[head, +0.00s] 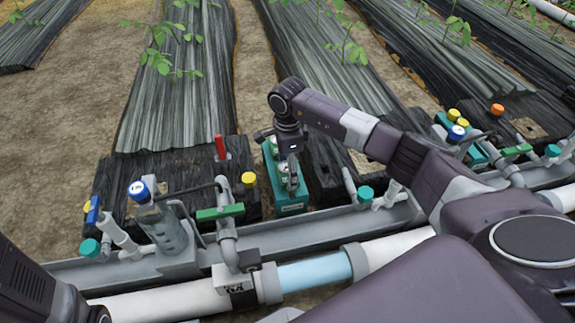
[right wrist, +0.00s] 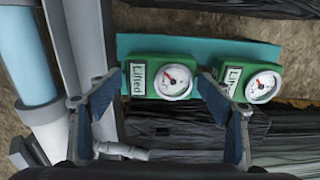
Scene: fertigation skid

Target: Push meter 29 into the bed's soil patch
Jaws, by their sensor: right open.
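Two green meters with white round dials and red needles stand in a teal holder (head: 292,208). In the right wrist view, one meter (right wrist: 146,80) lies between the fingers and the other meter (right wrist: 233,78) sits to its right. Both carry labels that appear to read "Lifted"; no number 29 is legible. My right gripper (right wrist: 158,95) is open over the first meter, its fingers on either side; contact cannot be told. In the head view it hangs over the holder and partly hides the meters. A brown soil patch (head: 364,162) shows in the dark bed cover right of the holder. My left gripper is out of view.
A red stake (head: 220,147) and a yellow cap (head: 249,180) stand left of the holder. A grey trough and a white pipe (head: 165,300) with green-handled valves (head: 220,212) run along the front. Another soil patch (head: 528,128) lies farther right.

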